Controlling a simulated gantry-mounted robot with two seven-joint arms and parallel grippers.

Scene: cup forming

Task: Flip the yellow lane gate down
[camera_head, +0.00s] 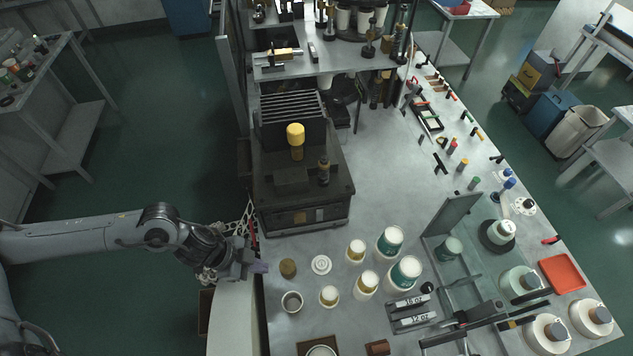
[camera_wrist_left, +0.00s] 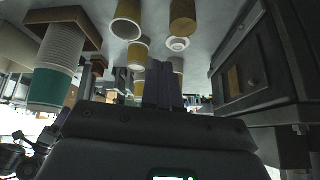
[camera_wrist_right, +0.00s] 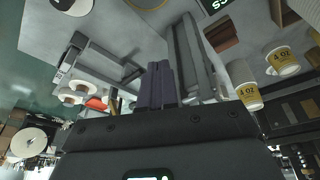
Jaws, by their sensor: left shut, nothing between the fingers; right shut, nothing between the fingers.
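My left gripper (camera_head: 260,267) is shut and empty at the table's left edge, just left of a brown cylinder (camera_head: 288,268). Its closed purple fingers also show in the left wrist view (camera_wrist_left: 163,84). My right gripper (camera_wrist_right: 160,84) is shut and empty in the right wrist view, with grey rails beyond its fingers. I cannot surely pick out the yellow lane gate. Yellow parts in the head view are a yellow cap (camera_head: 295,131) on the dark machine and a small yellow-topped peg (camera_head: 462,164) at the right.
The dark machine (camera_head: 302,217) stands behind the left gripper. Several white-lidded cups (camera_head: 390,240) and an open cup (camera_head: 292,302) stand to the gripper's right. A labelled grey block (camera_head: 408,302) and a clear panel (camera_head: 455,213) stand farther right.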

